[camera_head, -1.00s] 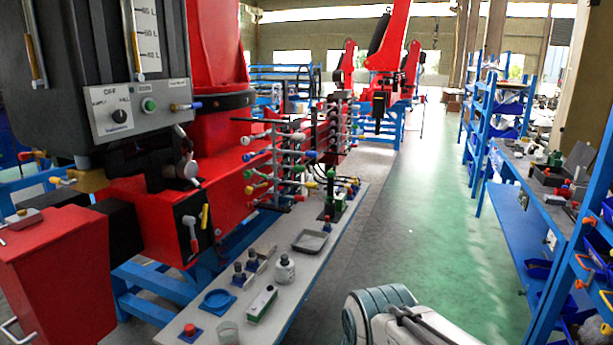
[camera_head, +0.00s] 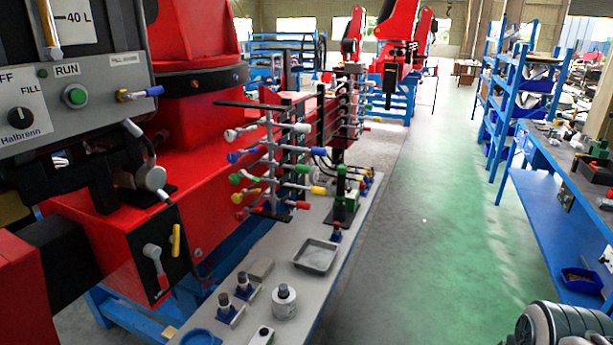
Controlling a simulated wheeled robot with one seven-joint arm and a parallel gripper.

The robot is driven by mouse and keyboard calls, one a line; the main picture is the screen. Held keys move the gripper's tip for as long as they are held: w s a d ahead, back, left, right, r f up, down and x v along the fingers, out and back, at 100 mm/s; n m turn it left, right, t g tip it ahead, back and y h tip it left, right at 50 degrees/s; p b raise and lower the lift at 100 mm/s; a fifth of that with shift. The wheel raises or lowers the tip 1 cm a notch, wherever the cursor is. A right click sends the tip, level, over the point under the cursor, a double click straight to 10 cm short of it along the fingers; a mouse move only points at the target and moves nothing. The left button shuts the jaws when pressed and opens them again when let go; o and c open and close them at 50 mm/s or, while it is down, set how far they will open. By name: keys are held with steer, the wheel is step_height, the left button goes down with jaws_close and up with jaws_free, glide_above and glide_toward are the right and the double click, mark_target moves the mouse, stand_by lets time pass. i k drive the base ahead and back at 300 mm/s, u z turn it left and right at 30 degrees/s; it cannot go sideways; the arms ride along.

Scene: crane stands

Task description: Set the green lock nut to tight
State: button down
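I cannot make out a green lock nut for certain. A green fitting (camera_head: 346,201) with a dark upright post stands at the far end of the grey bench (camera_head: 307,285). A green-ended lever (camera_head: 236,178) is on the valve rack (camera_head: 272,165), among levers with white, blue, yellow and red ends. The setting of any nut is too small to read.
A red crane base (camera_head: 215,205) stands left. Blue shelving (camera_head: 520,90) stands right. The green floor (camera_head: 430,215) between is clear.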

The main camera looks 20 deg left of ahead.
mark_target(252, 178)
steer(key=u, duration=0.25)
steer(key=i, duration=0.8)
steer(key=u, duration=1.05)
steer(key=i, duration=0.35)
steer(key=u, duration=0.35)
